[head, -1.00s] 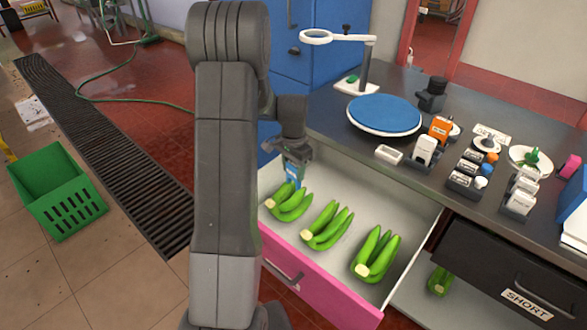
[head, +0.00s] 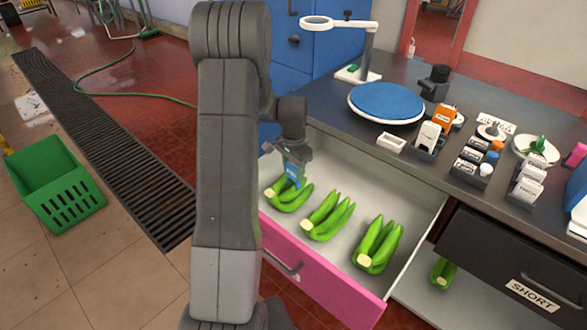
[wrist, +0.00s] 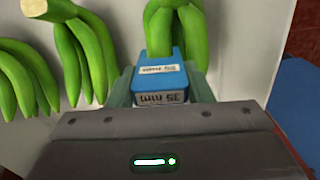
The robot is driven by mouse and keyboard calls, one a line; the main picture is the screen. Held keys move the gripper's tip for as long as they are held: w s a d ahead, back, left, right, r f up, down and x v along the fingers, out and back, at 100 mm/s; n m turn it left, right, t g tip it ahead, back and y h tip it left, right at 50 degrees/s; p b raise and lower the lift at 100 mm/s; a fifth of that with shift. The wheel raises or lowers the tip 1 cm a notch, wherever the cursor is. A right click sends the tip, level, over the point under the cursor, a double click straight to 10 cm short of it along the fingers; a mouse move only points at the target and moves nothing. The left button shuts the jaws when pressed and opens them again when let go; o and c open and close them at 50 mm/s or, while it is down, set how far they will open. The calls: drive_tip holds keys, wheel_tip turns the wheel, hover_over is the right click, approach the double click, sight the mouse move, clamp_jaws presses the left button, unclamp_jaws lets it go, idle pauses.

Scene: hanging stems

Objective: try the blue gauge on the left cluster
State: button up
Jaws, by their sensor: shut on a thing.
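The left cluster (head: 288,201) is a bunch of green bananas lying in the open pink-fronted drawer (head: 312,277). My gripper (head: 292,170) is shut on the blue gauge (head: 293,180), directly over this cluster. In the wrist view the gauge (wrist: 165,75) sits between my fingers, with a label reading 35 mm. Its far end meets a green banana (wrist: 160,32) of the left cluster in the picture; I cannot tell whether it is around the banana or only against it. The gauge hides part of the cluster.
A middle cluster (head: 329,217) and a right cluster (head: 377,245) lie in the same drawer. A dark drawer marked SHORT (head: 520,270) is at the right. The counter above holds a blue round pad (head: 386,102), a ring magnifier (head: 330,24) and labelled blocks. A green crate (head: 55,185) stands left.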

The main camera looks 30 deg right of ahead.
sight(294, 176)
drive_tip(key=shift+s+f+b, duration=0.1)
drive_tip(key=shift+f+b, duration=0.95)
drive_tip(key=shift+f, duration=0.5)
idle(4.9)
drive_tip(key=shift+r+p, duration=2.8)
drive_tip(key=shift+r, duration=1.5)
